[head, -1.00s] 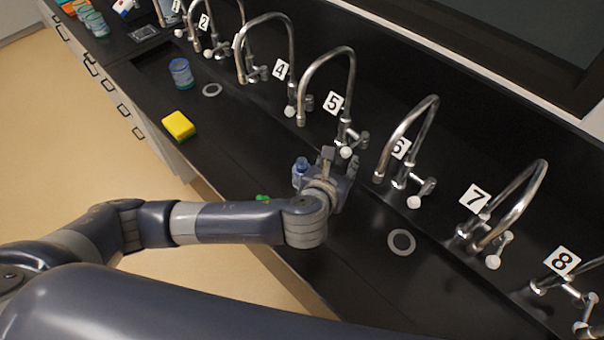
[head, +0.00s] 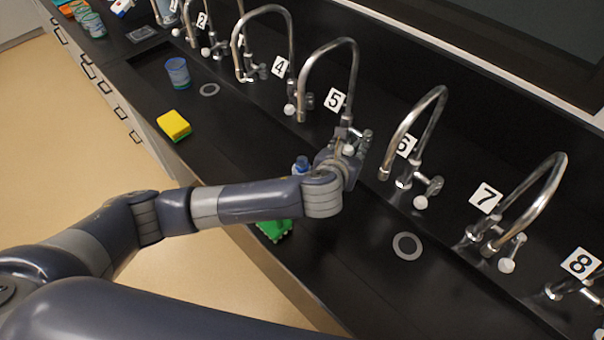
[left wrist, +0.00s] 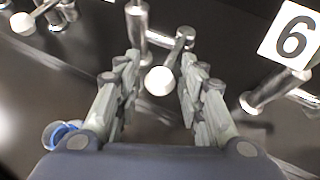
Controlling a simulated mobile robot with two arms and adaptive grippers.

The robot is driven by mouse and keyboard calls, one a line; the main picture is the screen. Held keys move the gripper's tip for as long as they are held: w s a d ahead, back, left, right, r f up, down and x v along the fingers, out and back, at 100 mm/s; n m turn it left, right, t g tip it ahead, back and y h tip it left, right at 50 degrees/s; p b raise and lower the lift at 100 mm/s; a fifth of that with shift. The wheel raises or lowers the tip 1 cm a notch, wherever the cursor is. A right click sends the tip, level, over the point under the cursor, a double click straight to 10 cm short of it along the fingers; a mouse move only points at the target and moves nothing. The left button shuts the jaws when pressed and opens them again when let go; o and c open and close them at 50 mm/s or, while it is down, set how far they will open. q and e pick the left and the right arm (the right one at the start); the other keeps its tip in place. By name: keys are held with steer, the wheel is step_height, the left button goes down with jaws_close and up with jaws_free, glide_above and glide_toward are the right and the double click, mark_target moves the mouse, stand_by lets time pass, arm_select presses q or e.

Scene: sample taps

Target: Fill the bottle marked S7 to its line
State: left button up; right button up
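My left gripper (head: 350,145) is at the handle of the tap labelled 5 (head: 335,100). In the left wrist view the gripper (left wrist: 155,72) is open, with its fingers either side of the handle's white knob (left wrist: 159,81); contact cannot be told. A blue-topped object (head: 301,165), perhaps a bottle, is partly hidden behind my left wrist. A blue round rim (left wrist: 62,133) shows beside the left finger in the wrist view. No S7 mark or fill line can be read. My right gripper is not in view.
Tap 6 (head: 437,110) and tap 7 (head: 540,195) stand to the right. A blue cup (head: 177,72) and a yellow sponge (head: 174,125) are to the left. A green object (head: 275,230) lies by the front edge. The trough around the drain ring (head: 407,246) is clear.

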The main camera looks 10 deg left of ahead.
arm_select(q)
steer(key=p+v, duration=0.7)
steer(key=v, duration=0.1)
steer(key=shift+p, duration=0.4)
